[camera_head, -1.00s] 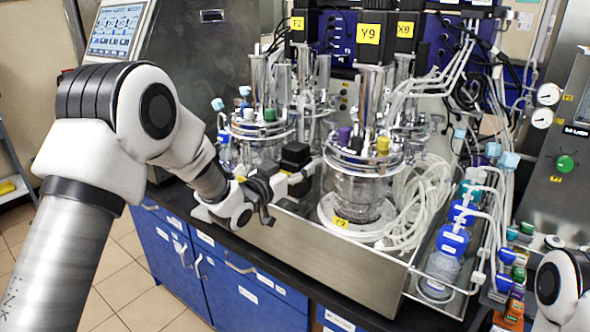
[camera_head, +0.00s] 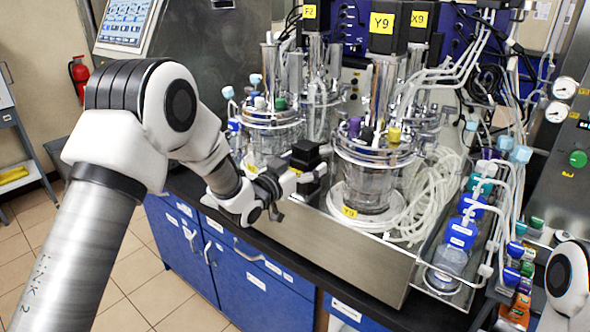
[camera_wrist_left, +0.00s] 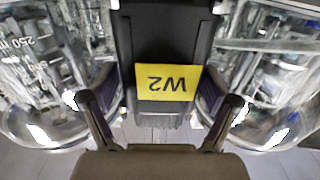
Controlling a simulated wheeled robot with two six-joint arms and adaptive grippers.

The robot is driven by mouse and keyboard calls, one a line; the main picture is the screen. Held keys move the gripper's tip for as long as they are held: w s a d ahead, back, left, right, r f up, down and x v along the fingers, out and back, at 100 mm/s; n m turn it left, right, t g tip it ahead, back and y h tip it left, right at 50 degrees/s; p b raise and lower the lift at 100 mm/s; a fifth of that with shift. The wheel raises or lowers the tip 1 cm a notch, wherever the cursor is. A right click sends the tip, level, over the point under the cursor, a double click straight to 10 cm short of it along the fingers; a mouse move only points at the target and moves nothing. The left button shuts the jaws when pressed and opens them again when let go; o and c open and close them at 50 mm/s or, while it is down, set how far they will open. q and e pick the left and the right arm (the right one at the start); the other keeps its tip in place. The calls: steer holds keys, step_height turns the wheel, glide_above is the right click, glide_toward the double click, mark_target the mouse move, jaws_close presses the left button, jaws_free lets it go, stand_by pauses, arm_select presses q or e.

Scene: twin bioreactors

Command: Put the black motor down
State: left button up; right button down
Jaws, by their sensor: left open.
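The black motor (camera_head: 306,154) stands upright between the left glass vessel (camera_head: 271,126) and the right glass vessel (camera_head: 372,180). In the left wrist view the motor (camera_wrist_left: 165,40) shows its black body and an upside-down yellow W2 label (camera_wrist_left: 168,83). My left gripper (camera_head: 288,186) is beside the motor on its front left side in the head view. In the left wrist view its fingers (camera_wrist_left: 160,101) are spread wide, one on each side of the motor, with gaps to it. What lies under the motor is hidden in the head view.
The steel tray (camera_head: 340,245) holds the vessels and coiled clear tubing (camera_head: 428,205). Blue-capped bottles (camera_head: 461,235) stand at the right. Blue cabinets (camera_head: 230,265) lie under the dark bench edge. Glass curves close by on both sides of my left fingers.

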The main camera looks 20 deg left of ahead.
arm_select(q)
steer(key=b+v, duration=0.4)
steer(key=v, duration=0.7)
steer(key=s+f+n+g+y, duration=0.1)
steer(key=s+f+g, duration=0.3)
steer(key=f, duration=0.7)
steer(key=s+f+n+g+y, duration=0.1)
steer(key=s+f+g+y, duration=0.15)
steer(key=s+f, duration=0.6)
steer(key=s+f+n+g+y, duration=0.1)
steer(key=s+f+g, duration=0.2)
steer(key=f, duration=0.9)
steer(key=s+f+g+y, duration=0.1)
steer(key=s+f+g, duration=0.2)
steer(key=s, duration=0.7)
steer(key=s+a+f+n+g, duration=0.1)
steer(key=s+f+g, duration=0.3)
steer(key=s+f, duration=0.4)
steer(key=s, duration=0.3)
steer(key=shift+s+y, duration=0.2)
steer(key=shift+y, duration=0.15)
steer(key=shift+w+a+g, duration=0.1)
steer(key=shift+g, duration=0.15)
